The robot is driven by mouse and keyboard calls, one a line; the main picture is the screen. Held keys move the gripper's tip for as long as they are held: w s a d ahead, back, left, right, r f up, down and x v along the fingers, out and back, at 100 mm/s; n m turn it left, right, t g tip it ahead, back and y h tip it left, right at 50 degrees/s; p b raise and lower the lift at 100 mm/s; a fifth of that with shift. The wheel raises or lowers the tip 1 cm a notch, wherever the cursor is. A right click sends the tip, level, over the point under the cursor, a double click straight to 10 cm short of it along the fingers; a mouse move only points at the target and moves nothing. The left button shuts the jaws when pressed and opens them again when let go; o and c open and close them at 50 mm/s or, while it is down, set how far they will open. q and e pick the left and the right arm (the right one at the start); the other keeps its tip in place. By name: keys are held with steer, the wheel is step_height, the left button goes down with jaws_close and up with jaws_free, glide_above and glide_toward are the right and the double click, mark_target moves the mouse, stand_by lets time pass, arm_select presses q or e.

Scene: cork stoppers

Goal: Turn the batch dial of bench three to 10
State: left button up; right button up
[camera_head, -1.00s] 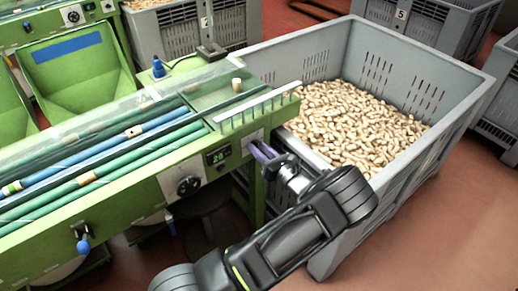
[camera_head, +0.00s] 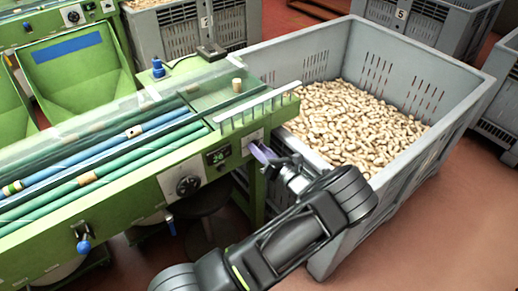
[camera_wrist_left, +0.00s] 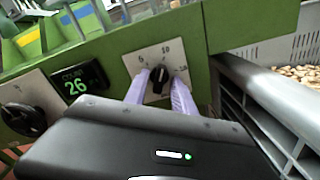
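The batch dial is a black knob (camera_wrist_left: 159,76) on a pale plate marked with numbers, among them 10 at the top, on the green bench front. I cannot read surely which mark it points to. My left gripper (camera_head: 263,152) is at the bench's right end, in front of this plate (camera_head: 252,141). In the left wrist view, the two lilac fingers of my left gripper (camera_wrist_left: 160,82) stand apart on either side of the knob, with a narrow gap seeming to remain. My right gripper is not in view.
A display (camera_wrist_left: 76,82) reading 26 and a larger black dial (camera_wrist_left: 24,118) are left of the plate. A grey crate (camera_head: 420,170) full of corks stands close to the right of the bench, near my left arm. Red floor (camera_head: 440,240) is open at the lower right.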

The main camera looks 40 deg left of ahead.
arm_select(q)
steer(key=shift+d, duration=0.1)
steer(key=b+v, duration=0.1)
steer(key=v, duration=0.6)
steer(key=shift+s+d, duration=0.15)
steer(key=shift+d, duration=0.15)
stand_by(0.4)
